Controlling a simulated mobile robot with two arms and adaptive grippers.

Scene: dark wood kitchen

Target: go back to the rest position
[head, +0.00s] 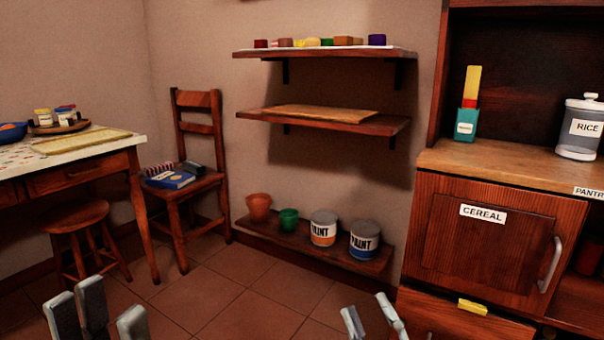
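My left gripper (98,314) shows at the bottom left edge of the head view. Its grey fingers stand apart with nothing between them. My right gripper (371,318) shows at the bottom edge, right of the middle. Its fingertips are also apart and hold nothing. Both grippers are over the tiled floor in the picture, and the rest of both arms is out of view. Neither gripper visibly touches anything.
A cabinet (490,240) with a cereal door stands at right; a drawer below appears slightly open. Paint cans (323,229) sit on the low shelf (290,242). A chair (181,190), stool (77,215) and table (110,150) stand left. Floor tiles (240,290) between are clear.

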